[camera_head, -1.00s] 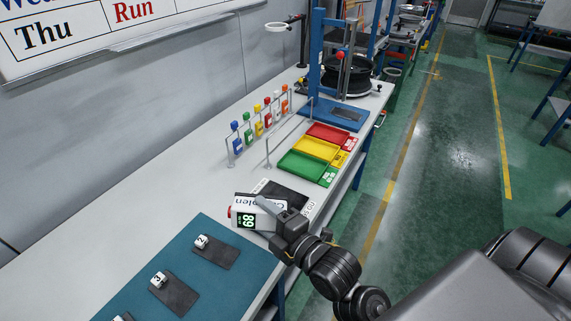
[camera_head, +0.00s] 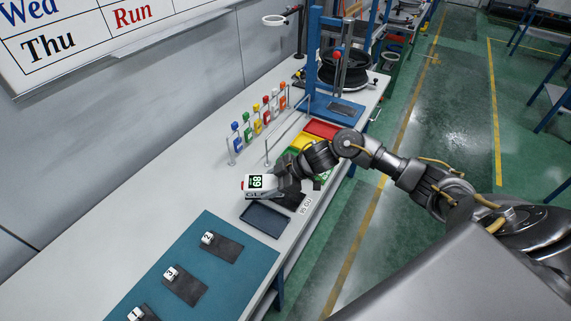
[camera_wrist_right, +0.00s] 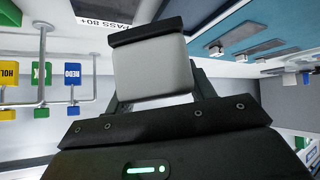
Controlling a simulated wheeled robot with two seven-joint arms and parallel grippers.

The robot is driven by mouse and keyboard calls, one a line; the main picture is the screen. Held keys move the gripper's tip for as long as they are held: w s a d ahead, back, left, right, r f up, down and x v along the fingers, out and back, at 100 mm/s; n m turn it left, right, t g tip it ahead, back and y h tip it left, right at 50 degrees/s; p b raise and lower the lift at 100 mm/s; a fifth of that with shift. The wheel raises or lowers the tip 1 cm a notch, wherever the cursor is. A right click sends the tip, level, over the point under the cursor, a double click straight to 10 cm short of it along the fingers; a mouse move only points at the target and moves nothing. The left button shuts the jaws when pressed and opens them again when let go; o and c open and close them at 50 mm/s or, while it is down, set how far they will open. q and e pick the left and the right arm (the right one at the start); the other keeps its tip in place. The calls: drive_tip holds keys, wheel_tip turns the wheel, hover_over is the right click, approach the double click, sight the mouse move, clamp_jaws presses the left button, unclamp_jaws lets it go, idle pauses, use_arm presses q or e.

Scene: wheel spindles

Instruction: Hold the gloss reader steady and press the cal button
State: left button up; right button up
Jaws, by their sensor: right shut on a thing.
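In the right wrist view the reader (camera_wrist_right: 152,68) shows as a pale block with a black edge between the fingers (camera_wrist_right: 160,98). My left gripper is not in view.
A teal mat (camera_head: 215,275) with numbered markers on dark plates lies at the front. My right arm partly covers the red, yellow and green trays (camera_head: 325,129). A blue press frame stands farther back. The bench's left side is clear.

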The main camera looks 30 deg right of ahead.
drive_tip(key=w+d+r+m, duration=0.1)
drive_tip(key=d+r+m, duration=0.15)
drive_tip(key=d, duration=0.35)
drive_tip(key=shift+t, duration=0.3)
drive_tip(key=f+b, duration=0.3)
drive_tip(key=f, duration=0.1)
drive_tip(key=f+b, duration=0.3)
drive_tip(key=shift+w+f+b, duration=0.2)
drive_tip(key=shift+f+b, duration=0.2)
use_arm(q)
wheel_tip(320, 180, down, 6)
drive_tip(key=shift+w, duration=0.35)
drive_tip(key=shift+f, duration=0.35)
use_arm(e)
drive_tip(key=shift+f, duration=0.45)
drive_tip(key=o, duration=1.3)
drive_tip(key=shift+s, duration=0.1)
drive_tip(key=shift+d, duration=0.1)
use_arm(q)
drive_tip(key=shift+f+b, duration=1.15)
drive_tip(key=shift+b, duration=0.2)
use_arm(e)
drive_tip(key=shift+v, duration=5.4)
